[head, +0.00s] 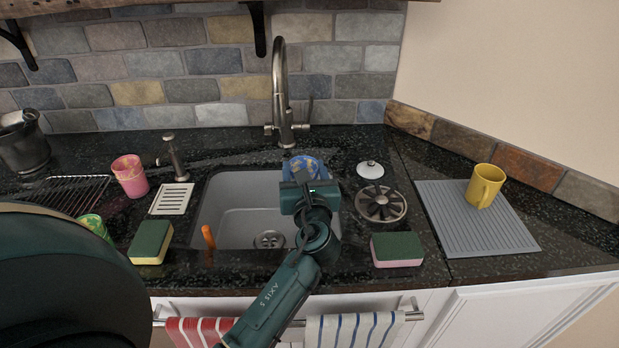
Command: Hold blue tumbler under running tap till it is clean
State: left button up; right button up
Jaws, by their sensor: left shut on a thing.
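The blue tumbler (307,162) shows over the back part of the sink (230,192), with yellowish patches on it. My left gripper (303,180) is shut on it and hides its lower part. The tumbler is close below the spout of the metal tap (281,95), which stands behind the sink. I cannot make out a stream of water. My right gripper is not in view.
A pink cup (130,177), a green cup (93,224), a soap pump (175,160) and a sponge (151,242) stand left of the sink. A second sponge (397,249), a dark round strainer (381,203) and a yellow mug (485,186) on a grey mat (455,230) are right.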

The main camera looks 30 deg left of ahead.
aim_at(293, 166)
pick_arm(q)
jog(key=shift+w+a+f+b, duration=0.15)
jog(key=shift+w+a+b, duration=0.1)
jog(key=shift+w+a, duration=0.25)
jog(key=shift+w+a+f+b, duration=0.15)
jog(key=shift+w+a+b, duration=0.1)
jog(key=shift+a, duration=0.45)
jog(key=shift+w+a+f+b, duration=0.15)
jog(key=shift+w+a+b, duration=0.15)
jog(key=shift+a, duration=0.25)
jog(key=shift+w+a+f+b, duration=0.15)
jog(key=shift+w+a, duration=0.15)
jog(key=shift+a, duration=0.2)
jog(key=w+a, duration=0.2)
jog(key=a, duration=0.2)
jog(key=shift+w+a+f, duration=0.25)
jog(key=shift+w+f, duration=0.15)
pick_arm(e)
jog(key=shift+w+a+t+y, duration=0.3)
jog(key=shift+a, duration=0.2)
pick_arm(q)
jog(key=shift+w+d, duration=0.1)
jog(key=shift+w+d, duration=0.25)
jog(key=shift+w, duration=0.15)
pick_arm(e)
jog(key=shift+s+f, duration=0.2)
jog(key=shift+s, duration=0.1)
